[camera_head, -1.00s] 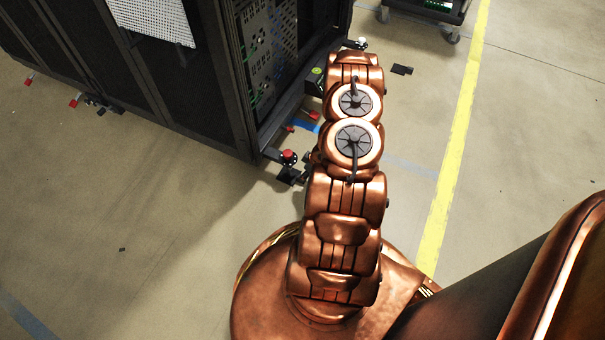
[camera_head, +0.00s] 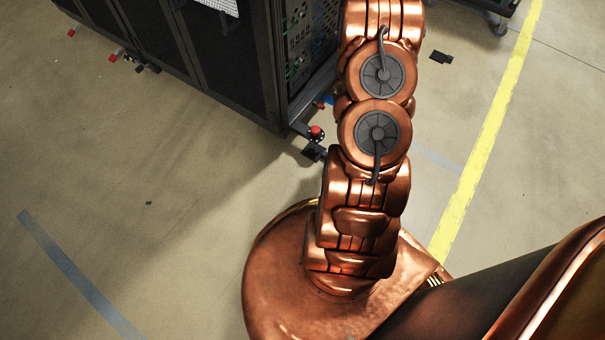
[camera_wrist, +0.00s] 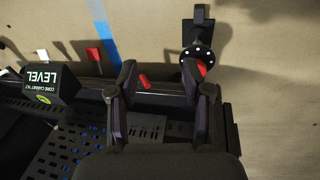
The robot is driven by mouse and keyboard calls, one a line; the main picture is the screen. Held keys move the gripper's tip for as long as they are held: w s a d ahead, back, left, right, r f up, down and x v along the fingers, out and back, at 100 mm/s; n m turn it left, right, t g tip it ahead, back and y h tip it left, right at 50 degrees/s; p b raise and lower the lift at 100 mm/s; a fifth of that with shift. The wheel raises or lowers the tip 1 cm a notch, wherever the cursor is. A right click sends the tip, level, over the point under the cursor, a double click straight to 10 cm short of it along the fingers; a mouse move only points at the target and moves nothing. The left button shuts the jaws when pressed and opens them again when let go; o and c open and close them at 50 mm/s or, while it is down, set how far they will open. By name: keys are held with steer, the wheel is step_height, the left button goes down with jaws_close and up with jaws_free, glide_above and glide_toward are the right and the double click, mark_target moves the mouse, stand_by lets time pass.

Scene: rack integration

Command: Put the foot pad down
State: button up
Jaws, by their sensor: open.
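A levelling foot with a red knob (camera_head: 316,132) and a dark foot pad (camera_head: 313,153) stands out from the near bottom corner of the black rack (camera_head: 232,75). In the wrist view a foot with a round black flange (camera_wrist: 196,55) and a dark pad (camera_wrist: 199,14) shows at the upper right. Its red part is close by the right fingertip; I cannot tell whether they touch. My gripper (camera_wrist: 168,82) is open, its two fingers apart over the rack's lower edge. A red lever (camera_wrist: 145,82) shows between them. The head view does not show my gripper.
Another foot with a red part (camera_head: 113,58) is farther left along the rack. A black box marked LEVEL (camera_wrist: 46,83) sits left of my fingers. A dark flat piece (camera_head: 441,57) lies on the floor. Open floor lies left and right, with a yellow line (camera_head: 487,130).

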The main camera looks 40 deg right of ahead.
steer(key=s+a+r+m+g, duration=0.1)
steer(key=a+r, duration=0.3)
steer(key=r, duration=0.3)
steer(key=s+a+r+m+g+h, duration=0.1)
steer(key=a+r, duration=0.3)
steer(key=r, duration=0.3)
steer(key=s+a+r+g, duration=0.1)
steer(key=a+r, duration=0.4)
steer(key=r, duration=0.2)
steer(key=s+a+r+g+y, duration=0.1)
steer(key=s+a+r, duration=0.5)
steer(key=s+a, duration=0.4)
steer(key=s+a+r+g+y, duration=0.1)
steer(key=s+a+r+y, duration=0.1)
steer(key=s+a+r, duration=0.4)
steer(key=s+a, duration=0.4)
steer(key=a, duration=0.4)
steer(key=shift+s+r+g, duration=0.2)
steer(key=shift+r+g, duration=0.05)
steer(key=shift+g, duration=0.15)
steer(key=shift+a, duration=0.1)
